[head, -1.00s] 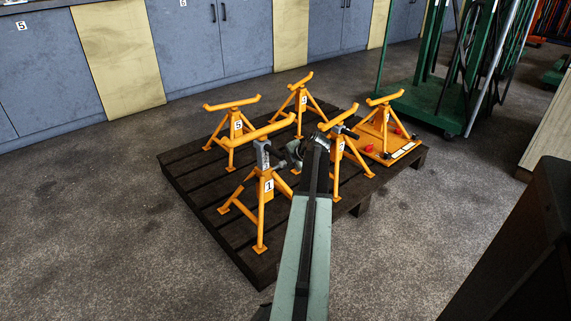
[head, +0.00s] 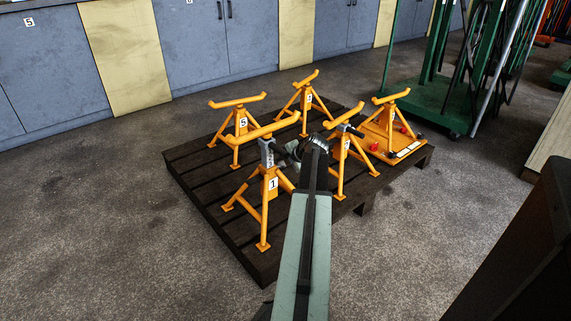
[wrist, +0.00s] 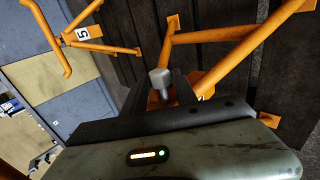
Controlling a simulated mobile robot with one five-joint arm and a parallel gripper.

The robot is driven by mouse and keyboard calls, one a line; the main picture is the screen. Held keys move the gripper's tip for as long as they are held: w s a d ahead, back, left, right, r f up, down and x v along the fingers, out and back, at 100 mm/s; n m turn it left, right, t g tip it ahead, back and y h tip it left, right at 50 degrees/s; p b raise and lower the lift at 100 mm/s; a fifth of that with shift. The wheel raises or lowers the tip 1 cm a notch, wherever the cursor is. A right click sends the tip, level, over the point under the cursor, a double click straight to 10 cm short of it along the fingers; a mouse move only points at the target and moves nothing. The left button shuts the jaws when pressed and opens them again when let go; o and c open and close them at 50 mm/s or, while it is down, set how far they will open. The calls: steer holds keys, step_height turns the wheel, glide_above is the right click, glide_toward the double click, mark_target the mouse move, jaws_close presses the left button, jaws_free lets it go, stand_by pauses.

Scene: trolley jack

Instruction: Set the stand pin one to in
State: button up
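Jack stand one (head: 265,200) is orange, marked 1, with a grey inner post (head: 267,155). It stands upright at the near left of the dark pallet. My gripper (head: 285,154) is beside its post, on the right, below the orange top bar. In the wrist view, a grey pin with a round head (wrist: 160,78) is between the two dark fingers of my gripper (wrist: 161,88). The fingers look apart, with some orange showing between them. Contact with the pin cannot be made out. How deep the pin sits is hidden in the head view.
Several other orange stands share the pallet (head: 205,188), including stand five (head: 241,122) behind and one (head: 342,150) close right of my arm. An orange board (head: 400,147) is at the pallet's right. Blue cabinets (head: 190,40) line the back. The floor at left is clear.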

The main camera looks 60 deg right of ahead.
steer(key=shift+o, duration=0.9)
steer(key=p+v, duration=0.5)
steer(key=v, duration=0.2)
steer(key=shift+s+r, duration=0.3)
steer(key=shift+a, duration=0.1)
